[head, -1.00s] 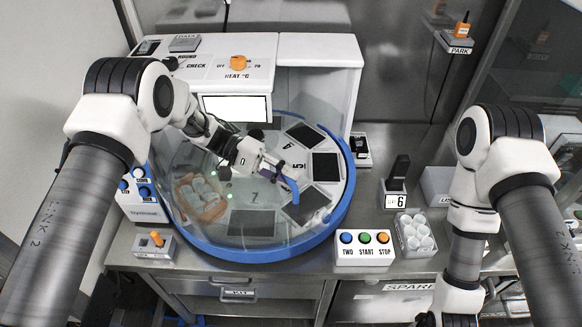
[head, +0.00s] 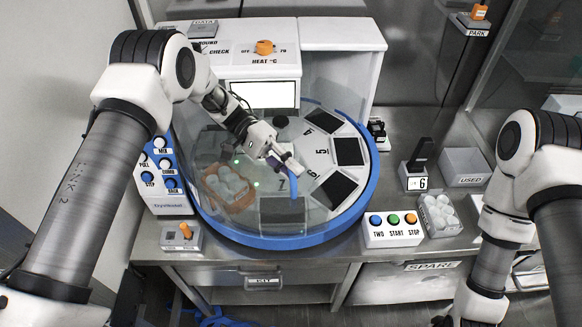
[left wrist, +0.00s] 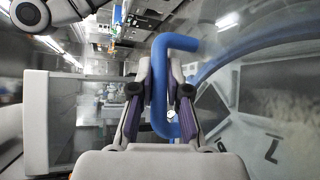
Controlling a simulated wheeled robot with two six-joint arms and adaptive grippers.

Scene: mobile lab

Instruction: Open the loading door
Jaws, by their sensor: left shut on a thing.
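The loading door is a clear curved panel on the round machine with the blue rim (head: 262,242). Its blue handle (head: 298,188) is a bent bar, which also shows large in the left wrist view (left wrist: 160,75). My left gripper (head: 290,165) is shut on this handle, with one finger on each side of it in the left wrist view (left wrist: 160,95). Clear panel covers the left part of the deck. I cannot tell exactly where its edges are. My right arm shows at the right, but its gripper is out of frame.
A button box (head: 391,230) and a rack of white cups (head: 440,214) stand to the machine's right. A card holder (head: 417,165) and a grey bin marked USED (head: 465,167) are behind them.

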